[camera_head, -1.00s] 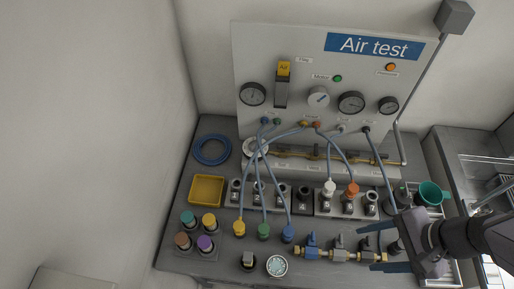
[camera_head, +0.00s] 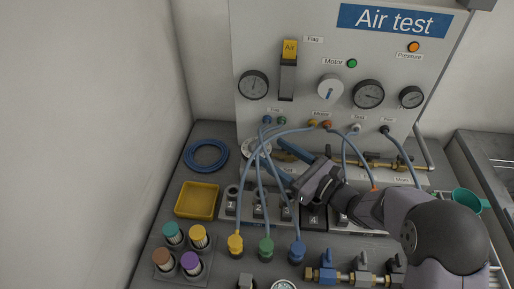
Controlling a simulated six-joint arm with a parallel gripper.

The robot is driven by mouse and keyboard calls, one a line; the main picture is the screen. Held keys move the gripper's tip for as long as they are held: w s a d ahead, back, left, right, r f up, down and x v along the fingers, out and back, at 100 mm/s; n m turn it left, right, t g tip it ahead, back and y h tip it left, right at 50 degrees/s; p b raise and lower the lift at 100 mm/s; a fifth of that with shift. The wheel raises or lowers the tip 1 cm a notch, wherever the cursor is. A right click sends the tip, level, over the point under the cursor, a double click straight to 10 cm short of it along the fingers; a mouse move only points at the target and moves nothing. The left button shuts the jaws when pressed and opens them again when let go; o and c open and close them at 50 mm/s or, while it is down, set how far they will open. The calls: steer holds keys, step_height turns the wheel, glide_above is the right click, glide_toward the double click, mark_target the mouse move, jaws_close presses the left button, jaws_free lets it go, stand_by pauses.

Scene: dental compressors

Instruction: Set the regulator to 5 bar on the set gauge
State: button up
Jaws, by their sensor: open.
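The panel carries a dark-rimmed gauge (camera_head: 253,84) at left and two more at right, one larger (camera_head: 368,93) and one smaller (camera_head: 411,97). Their readings and which is the set gauge are too small to tell. A round pale wheel (camera_head: 252,148), perhaps the regulator, sits low in front of the panel's left part, partly hidden by hoses and my gripper. My gripper (camera_head: 270,151) is open and empty, its blue fingers pointing left towards that wheel. I cannot tell whether they touch it.
A yellow tray (camera_head: 198,200) and blue coil (camera_head: 206,156) lie at left.

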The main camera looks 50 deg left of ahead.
mark_target(258, 142)
steer(key=shift+s+a+r, duration=0.1)
steer(key=shift+a, duration=0.45)
steer(key=shift+s+a+p, duration=0.25)
steer(key=shift+a+p, duration=0.3)
steer(key=shift+a, duration=1)
steer(key=shift+s+a+p, duration=0.2)
steer(key=shift+a+p, duration=0.3)
steer(key=shift+a, duration=1.05)
steer(key=shift+c, duration=0.3)
steer(key=c, duration=1)
